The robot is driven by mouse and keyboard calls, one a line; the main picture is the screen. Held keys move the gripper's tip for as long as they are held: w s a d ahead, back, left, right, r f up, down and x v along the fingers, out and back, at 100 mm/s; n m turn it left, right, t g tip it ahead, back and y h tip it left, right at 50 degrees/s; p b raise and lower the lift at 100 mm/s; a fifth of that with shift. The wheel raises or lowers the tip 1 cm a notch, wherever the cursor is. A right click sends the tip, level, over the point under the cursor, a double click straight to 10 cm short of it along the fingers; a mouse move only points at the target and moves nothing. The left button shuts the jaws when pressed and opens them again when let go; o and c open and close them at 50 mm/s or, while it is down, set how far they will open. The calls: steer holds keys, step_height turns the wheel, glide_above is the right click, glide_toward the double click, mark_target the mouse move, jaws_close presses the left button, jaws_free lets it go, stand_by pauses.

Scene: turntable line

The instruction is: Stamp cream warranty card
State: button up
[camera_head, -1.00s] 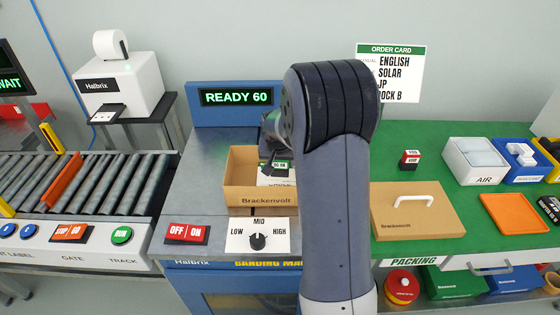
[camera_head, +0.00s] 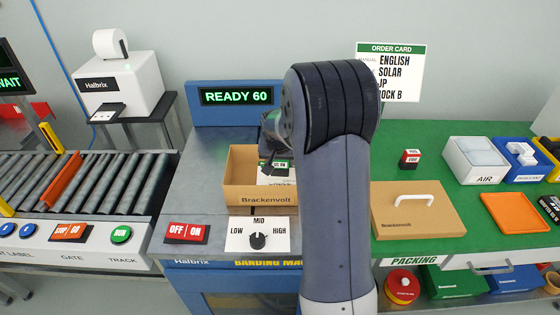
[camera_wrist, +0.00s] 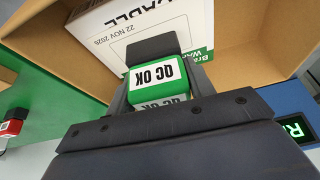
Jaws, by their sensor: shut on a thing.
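My gripper (camera_wrist: 157,78) is shut on a green and white stamp (camera_wrist: 160,84) marked "QC OK" in the wrist view. In the head view my gripper (camera_head: 272,162) is inside the open cardboard box (camera_head: 258,197), partly hidden by my own arm. A pale card (camera_wrist: 105,33) with a green band and the date "22 NOV 2026" lies in the box, beyond the stamp in the wrist view. My gripper and the stamp cover part of it. I cannot tell whether the stamp touches it.
The box stands on the banding machine (camera_head: 190,215), behind its dial (camera_head: 257,241). A red and black stamp (camera_head: 410,158), a cardboard lid with a white handle (camera_head: 415,218) and an orange tray (camera_head: 515,213) are on the green packing table. A roller conveyor (camera_head: 90,180) is at left.

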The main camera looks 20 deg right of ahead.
steer(key=shift+s+f, duration=0.1)
stand_by(0.3)
steer(key=shift+r+p, duration=2.35)
steer(key=shift+r, duration=1.2)
